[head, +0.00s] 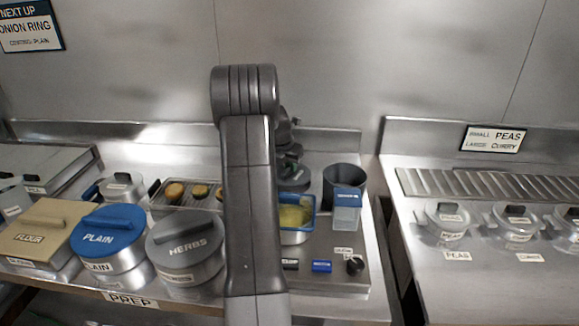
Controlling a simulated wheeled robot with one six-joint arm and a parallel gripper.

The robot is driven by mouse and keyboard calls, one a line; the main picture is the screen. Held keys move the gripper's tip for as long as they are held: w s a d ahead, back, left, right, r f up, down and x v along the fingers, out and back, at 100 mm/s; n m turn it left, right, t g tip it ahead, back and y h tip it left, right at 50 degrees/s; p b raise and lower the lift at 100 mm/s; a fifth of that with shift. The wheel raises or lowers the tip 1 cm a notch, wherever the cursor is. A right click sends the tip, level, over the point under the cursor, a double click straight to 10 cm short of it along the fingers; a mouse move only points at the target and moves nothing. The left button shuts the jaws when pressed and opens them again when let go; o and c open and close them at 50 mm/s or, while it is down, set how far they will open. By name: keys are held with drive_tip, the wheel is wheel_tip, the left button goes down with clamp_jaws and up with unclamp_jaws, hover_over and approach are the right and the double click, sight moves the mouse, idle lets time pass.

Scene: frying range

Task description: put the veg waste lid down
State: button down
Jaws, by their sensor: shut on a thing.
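My arm stands upright in the middle of the head view and hides much of what is behind it. My gripper (291,163) shows only in part past the arm's right side, pointing down. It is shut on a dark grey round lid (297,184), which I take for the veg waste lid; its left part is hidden. The lid is over or behind the blue-rimmed tub; I cannot tell whether it touches anything. A dark open round bin (344,176) stands just right of the lid. Its lettering is not readable.
A blue-rimmed tub (312,225) and a clear blue-labelled box (347,210) stand nearby. FLOUR (40,232), PLAIN (107,243) and HERBS (186,252) containers line the left front. A tray holds browned rounds. Small lidded tubs (449,222) stand on the right counter, beyond a gap.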

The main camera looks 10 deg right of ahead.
drive_tip(key=shift+f, duration=0.15)
drive_tip(key=shift+f, duration=0.1)
drive_tip(key=c, duration=1.4)
unclamp_jaws()
drive_tip(key=shift+r, duration=0.4)
drive_tip(key=v, duration=1.1)
drive_tip(key=shift+s+r+b, duration=0.15)
drive_tip(key=shift+b, duration=0.15)
drive_tip(key=shift+a, duration=0.15)
